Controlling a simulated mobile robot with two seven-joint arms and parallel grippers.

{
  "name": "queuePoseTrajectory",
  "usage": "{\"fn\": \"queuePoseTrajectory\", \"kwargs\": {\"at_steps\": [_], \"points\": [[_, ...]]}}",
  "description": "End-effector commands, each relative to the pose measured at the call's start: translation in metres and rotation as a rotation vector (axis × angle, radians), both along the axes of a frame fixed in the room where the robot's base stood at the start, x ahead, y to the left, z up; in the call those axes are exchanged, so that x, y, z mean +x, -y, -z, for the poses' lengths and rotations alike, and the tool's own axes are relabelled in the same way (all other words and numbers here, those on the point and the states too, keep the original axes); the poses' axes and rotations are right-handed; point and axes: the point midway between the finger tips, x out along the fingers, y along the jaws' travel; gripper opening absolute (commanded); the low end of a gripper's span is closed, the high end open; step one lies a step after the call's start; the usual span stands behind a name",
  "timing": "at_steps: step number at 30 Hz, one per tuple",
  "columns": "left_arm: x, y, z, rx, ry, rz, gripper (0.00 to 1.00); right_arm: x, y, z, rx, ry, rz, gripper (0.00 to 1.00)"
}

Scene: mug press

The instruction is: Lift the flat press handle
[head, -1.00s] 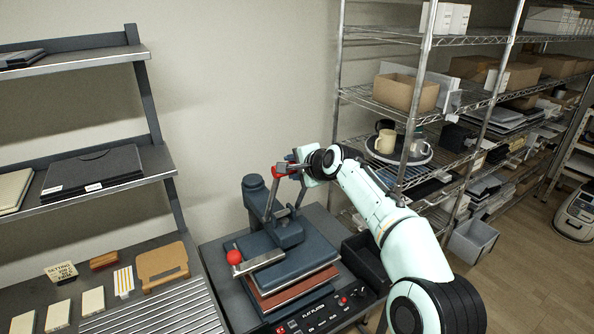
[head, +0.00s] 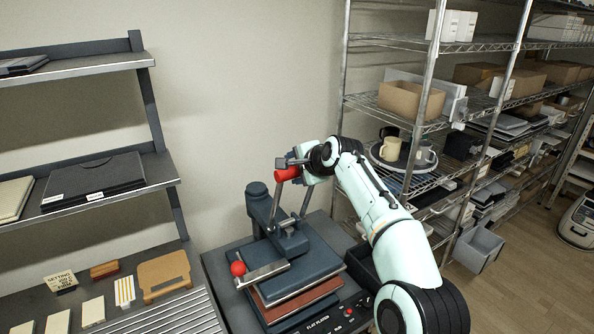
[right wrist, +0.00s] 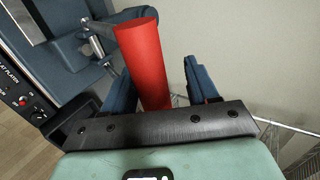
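The flat press (head: 305,262) stands on a dark stand below my right arm, its dark upper plate over a reddish-brown layer. Two metal lever bars rise from it to a red cylindrical handle grip (head: 288,174). My right gripper (head: 287,162) is at this grip, above the press. In the right wrist view, the red grip (right wrist: 143,58) lies between the two blue fingers of my right gripper (right wrist: 160,88). It is close to the left finger, and a gap shows on the right finger's side. My left gripper is not in view.
A red ball knob (head: 238,268) sits on the press's front left. The wire rack (head: 412,124) with boxes and mugs stands close behind my right arm. A grey shelf unit (head: 105,200) is at left. Wall space above the press is clear.

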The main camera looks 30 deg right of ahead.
Motion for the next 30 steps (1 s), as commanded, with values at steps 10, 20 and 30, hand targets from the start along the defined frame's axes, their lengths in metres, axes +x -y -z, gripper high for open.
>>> {"fn": "queuePoseTrajectory", "kwargs": {"at_steps": [10,20,30], "points": [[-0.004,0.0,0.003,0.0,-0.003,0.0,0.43,-0.007,0.0,-0.001,0.0,-0.007,-0.001,0.58],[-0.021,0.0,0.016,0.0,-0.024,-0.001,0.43,-0.063,0.002,-0.038,0.002,-0.004,-0.003,0.58],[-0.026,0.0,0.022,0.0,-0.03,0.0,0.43,-0.105,0.003,-0.069,0.001,-0.005,-0.003,0.58]]}}
